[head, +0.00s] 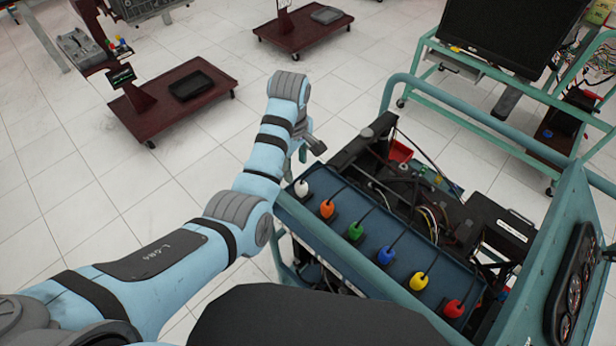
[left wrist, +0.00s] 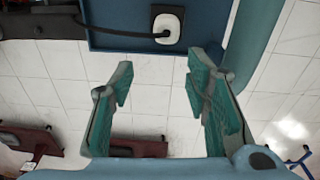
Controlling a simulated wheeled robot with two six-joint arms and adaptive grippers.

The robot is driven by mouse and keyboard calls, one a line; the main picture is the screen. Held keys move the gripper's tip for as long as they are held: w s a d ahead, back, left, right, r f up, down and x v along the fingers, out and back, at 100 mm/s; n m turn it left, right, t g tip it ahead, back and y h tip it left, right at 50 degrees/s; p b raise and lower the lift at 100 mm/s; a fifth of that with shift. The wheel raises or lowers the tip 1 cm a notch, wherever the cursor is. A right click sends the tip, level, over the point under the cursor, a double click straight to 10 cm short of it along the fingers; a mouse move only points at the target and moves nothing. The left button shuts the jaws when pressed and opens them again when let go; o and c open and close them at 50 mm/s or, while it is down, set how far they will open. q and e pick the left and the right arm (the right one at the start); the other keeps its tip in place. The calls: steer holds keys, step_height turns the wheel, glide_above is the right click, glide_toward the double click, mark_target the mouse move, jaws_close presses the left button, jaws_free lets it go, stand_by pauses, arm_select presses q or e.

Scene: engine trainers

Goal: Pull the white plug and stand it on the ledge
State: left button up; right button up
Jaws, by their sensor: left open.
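The white plug (head: 301,188) sits at the far left end of a row of coloured plugs on the blue ledge (head: 340,243) of the engine trainer. My left gripper (head: 303,152) is just beyond it in the head view, partly hidden by my own wrist. In the left wrist view, the white plug (left wrist: 167,24) shows with its black cable on the blue panel (left wrist: 115,41). The two teal-padded fingers (left wrist: 160,78) are apart with nothing between them; the plug lies beyond their tips. My right gripper is not in view.
Orange (head: 327,208), green (head: 355,231), blue (head: 386,255), yellow (head: 418,281) and red (head: 453,308) plugs follow along the row. A teal rail (head: 470,125) and a gauge panel (head: 577,275) border the trainer. Open tiled floor lies to the left.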

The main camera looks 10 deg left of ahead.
mark_target(301, 183)
arm_select(q)
steer(key=shift+s+d+r+m+g, duration=0.15)
steer(key=shift+s+d+r, duration=0.3)
steer(key=shift+d+r, duration=0.15)
steer(key=shift+s+d+r+m+g, duration=0.15)
steer(key=shift+s+d+r, duration=0.3)
steer(key=shift+r, duration=0.15)
steer(key=shift+w+f, duration=0.1)
steer(key=shift+f, duration=0.15)
step_height(301, 183, down, 8)
steer(key=shift+r+b, duration=0.2)
steer(key=shift+b, duration=0.3)
steer(key=shift+f, duration=0.6)
steer(key=shift+r, duration=0.1)
steer(key=shift+p, duration=0.35)
